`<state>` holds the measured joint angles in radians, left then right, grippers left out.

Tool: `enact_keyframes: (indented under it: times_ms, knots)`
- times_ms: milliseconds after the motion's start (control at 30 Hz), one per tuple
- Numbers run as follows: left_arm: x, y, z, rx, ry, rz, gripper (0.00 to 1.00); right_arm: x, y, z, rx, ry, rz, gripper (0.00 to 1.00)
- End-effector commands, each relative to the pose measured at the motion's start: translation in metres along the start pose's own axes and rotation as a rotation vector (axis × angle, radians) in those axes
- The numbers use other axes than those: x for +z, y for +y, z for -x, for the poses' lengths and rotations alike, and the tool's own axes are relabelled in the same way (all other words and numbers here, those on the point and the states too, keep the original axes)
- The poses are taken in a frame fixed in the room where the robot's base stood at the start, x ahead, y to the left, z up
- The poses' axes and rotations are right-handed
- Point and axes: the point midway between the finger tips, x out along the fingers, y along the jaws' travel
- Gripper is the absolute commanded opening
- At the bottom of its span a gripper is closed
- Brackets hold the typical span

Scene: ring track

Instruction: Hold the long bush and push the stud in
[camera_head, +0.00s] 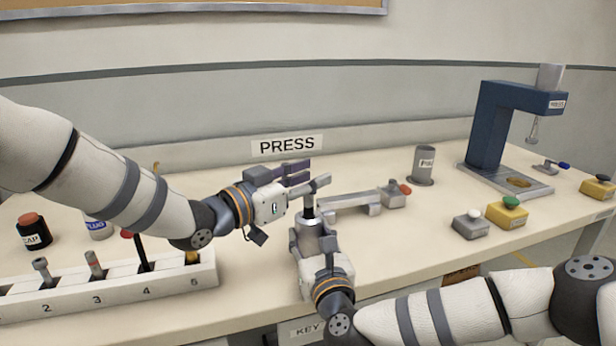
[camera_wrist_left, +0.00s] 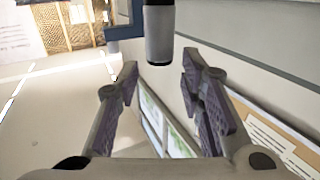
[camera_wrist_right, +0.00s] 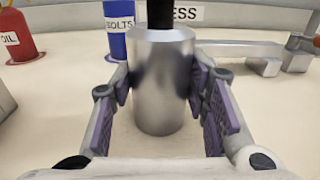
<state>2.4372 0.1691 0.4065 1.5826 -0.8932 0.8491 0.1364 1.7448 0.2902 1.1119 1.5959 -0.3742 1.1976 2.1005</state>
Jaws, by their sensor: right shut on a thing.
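The long bush is a smooth silver cylinder (camera_wrist_right: 163,85), upright between the fingers of my right gripper (camera_wrist_right: 163,98), which is shut on it. In the head view, the bush (camera_head: 312,230) stands near the table's front. A black upright piece, apparently the stud (camera_wrist_right: 160,13), rises from the bush's top; how deep it sits is hidden. My left gripper (camera_head: 306,180) is just above this black piece in the head view, fingers pointing right. Its fingers (camera_wrist_left: 160,88) are apart, with nothing between them. A dark grey cylinder (camera_wrist_left: 158,38) shows beyond them in the left wrist view; I cannot tell what it is.
A white numbered rack (camera_head: 110,285) with upright parts stands at left. A grey bar fixture (camera_head: 345,201) lies right of the bush. A blue press (camera_head: 490,125), grey cup (camera_head: 424,165) and yellow button box (camera_head: 507,214) are farther right. Open tabletop lies between.

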Motion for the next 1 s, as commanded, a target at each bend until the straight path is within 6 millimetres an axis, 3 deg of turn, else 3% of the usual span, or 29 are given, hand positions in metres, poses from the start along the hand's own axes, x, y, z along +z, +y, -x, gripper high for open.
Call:
enact_keyframes:
  times_ms: [167,400,600,733,1000]
  knots:
    - [-0.014,0.000,0.000,0.000,0.004,-0.003,0.35,-0.002,0.000,0.000,0.000,0.004,-0.001,0.08]
    - [-0.012,-0.001,0.068,-0.002,0.000,0.003,0.35,-0.002,0.000,0.000,0.000,0.004,-0.001,0.08]
    - [-0.012,-0.001,0.109,-0.001,0.000,0.001,0.35,-0.002,0.000,0.001,0.001,0.004,-0.001,0.08]
    - [-0.012,0.000,0.119,-0.001,0.000,0.000,0.35,-0.002,0.000,0.001,0.001,0.004,-0.001,0.08]
    - [-0.011,0.000,0.120,0.000,0.000,0.000,0.35,-0.002,0.001,0.001,0.001,0.005,-0.001,0.08]
